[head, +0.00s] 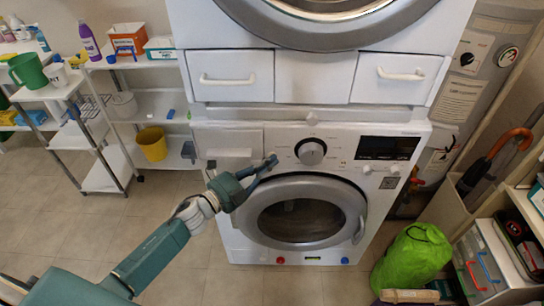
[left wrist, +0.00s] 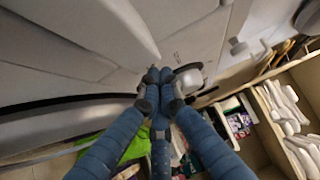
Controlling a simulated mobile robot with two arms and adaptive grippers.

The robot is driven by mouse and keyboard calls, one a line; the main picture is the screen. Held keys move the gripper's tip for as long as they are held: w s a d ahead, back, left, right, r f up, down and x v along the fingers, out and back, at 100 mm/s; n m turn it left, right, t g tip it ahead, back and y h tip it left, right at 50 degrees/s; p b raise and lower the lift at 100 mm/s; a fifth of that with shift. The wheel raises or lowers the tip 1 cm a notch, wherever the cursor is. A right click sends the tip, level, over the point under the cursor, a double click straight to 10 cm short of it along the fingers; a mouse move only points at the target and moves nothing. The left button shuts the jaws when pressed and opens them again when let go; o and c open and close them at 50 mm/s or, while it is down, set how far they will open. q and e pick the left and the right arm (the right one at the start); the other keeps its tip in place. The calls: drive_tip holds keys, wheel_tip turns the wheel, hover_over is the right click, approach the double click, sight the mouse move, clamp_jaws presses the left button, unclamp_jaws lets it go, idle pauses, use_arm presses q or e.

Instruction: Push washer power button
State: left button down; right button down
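The white washer (head: 232,222) stands under a second white machine, with its round glass door (head: 303,219) shut. Its panel has a round dial (head: 311,152) in the middle and a dark display (head: 387,148) at the right. Small buttons (head: 367,169) sit below the display; I cannot tell which one is the power button. My left gripper (head: 271,160) is at the panel, left of the dial and above the door. Its fingertips (left wrist: 158,76) meet in the left wrist view, with nothing visible between them. Whether they touch the panel is unclear. My right gripper is out of view.
White shelves (head: 158,104) with a yellow bucket (head: 152,144) stand left of the washer. A green bag (head: 412,257) lies on the floor at right. A bin with an umbrella (head: 510,140) and storage boxes fill the right edge. Floor at front left is clear.

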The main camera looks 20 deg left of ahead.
use_arm(q)
drive_tip(key=shift+w, duration=0.1)
idle(0.4)
drive_tip(key=shift+s+d, duration=0.15)
drive_tip(key=shift+s, duration=0.45)
drive_tip(key=s+d+p, duration=0.1)
drive_tip(key=s+p, duration=0.1)
drive_tip(key=s, duration=0.3)
drive_tip(key=shift+s+d, duration=0.35)
drive_tip(key=shift+s, duration=0.05)
idle(0.4)
